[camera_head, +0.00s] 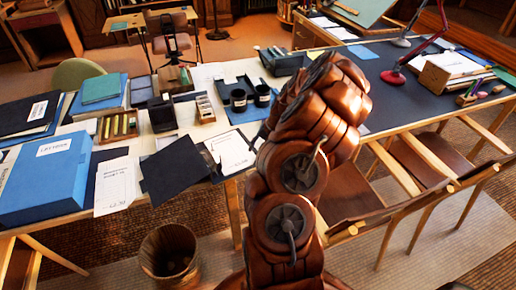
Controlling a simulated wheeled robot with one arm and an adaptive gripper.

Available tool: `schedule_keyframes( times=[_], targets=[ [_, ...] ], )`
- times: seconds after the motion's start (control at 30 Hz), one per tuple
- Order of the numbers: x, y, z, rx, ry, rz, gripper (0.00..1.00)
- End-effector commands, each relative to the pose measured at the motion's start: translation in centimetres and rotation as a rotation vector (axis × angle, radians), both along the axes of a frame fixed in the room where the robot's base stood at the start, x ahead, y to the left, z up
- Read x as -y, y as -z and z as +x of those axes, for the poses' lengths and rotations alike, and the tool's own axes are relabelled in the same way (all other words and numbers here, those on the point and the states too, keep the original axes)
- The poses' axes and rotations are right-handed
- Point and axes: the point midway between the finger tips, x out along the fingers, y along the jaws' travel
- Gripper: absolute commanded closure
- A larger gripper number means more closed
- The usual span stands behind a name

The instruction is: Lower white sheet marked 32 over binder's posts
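My brown arm rises through the middle of the view and bends over the table edge. My gripper (260,138) is mostly hidden behind the arm; only a dark part shows, close to a white printed sheet (230,152). I cannot tell whether it touches this sheet or whether its fingers are open. Another white sheet (117,185) with print lies at the front edge, left of a tilted black panel (173,170). The number 32 cannot be read on either sheet. No binder posts can be made out; the black panel may be part of a binder.
A large blue box (45,180) stands at the left front. Black cups (239,101), a wooden tray (205,108) and a box of yellow items (118,126) stand behind. A bin (169,255) and chairs (375,190) stand in front.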

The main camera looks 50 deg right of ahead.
Motion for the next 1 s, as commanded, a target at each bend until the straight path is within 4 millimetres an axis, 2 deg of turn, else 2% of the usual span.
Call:
schedule_keyframes(
  times=[0.27, 0.47, 0.67, 1.0],
  targets=[
    [0.0, 0.0, 0.0, 0.0, 0.0, 0.0, 0.65],
    [0.2, -0.9, -0.3, 0.0, 0.0, 0.0, 0.65],
    [0.8, -3.4, -1.3, 0.003, 0.002, -0.004, 0.65],
    [2.0, -9.2, -3.7, 0.003, 0.002, -0.004, 0.65]
  ],
)
